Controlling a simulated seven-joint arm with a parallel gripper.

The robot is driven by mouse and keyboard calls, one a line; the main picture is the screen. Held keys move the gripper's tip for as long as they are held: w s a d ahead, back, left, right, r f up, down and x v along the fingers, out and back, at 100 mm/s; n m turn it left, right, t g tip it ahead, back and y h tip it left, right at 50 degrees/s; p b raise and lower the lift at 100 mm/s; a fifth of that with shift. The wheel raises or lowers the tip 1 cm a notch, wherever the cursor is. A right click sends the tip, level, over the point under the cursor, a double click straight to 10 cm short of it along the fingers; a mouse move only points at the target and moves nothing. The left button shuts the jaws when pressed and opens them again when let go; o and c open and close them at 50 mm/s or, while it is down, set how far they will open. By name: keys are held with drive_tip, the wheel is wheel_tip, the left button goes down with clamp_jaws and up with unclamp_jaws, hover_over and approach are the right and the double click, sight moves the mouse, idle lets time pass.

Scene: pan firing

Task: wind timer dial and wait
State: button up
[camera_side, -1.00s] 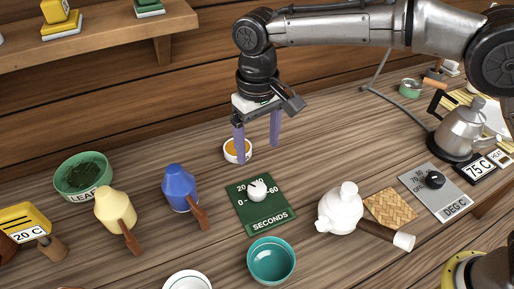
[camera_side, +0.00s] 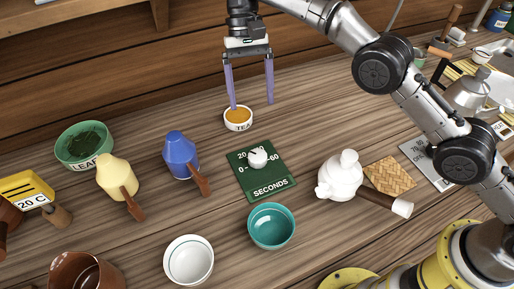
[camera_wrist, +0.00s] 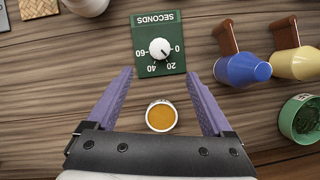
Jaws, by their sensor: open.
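The timer is a dark green plate (camera_side: 262,181) marked SECONDS, with a white round dial (camera_side: 257,158) and numbers 0, 20, 40 and 60. It lies flat on the table, mid-picture in the side view. In the wrist view the plate (camera_wrist: 147,22) and dial (camera_wrist: 159,48) show at the top centre, just beyond the fingertips. I cannot tell the dial's exact setting. My gripper (camera_side: 251,104) is open and empty, with purple fingers spread, raised above the table behind the timer near the tea cup. It also shows in the wrist view (camera_wrist: 158,73). Nothing touches the dial.
A tea cup (camera_side: 238,119) of amber liquid stands behind the timer. A teal bowl (camera_side: 271,227) is in front. A white teapot (camera_side: 340,176) and woven mat (camera_side: 390,174) lie right.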

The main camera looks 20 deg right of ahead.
sight(258, 154)
drive_tip(key=x, duration=1.3)
drive_tip(key=shift+s+f, duration=0.1)
drive_tip(key=shift+f, duration=0.2)
drive_tip(key=shift+c, duration=0.3)
drive_tip(key=c, duration=1.3)
drive_tip(key=o, duration=1.4)
drive_tip(key=shift+c, duration=0.2)
drive_tip(key=shift+r, duration=0.15)
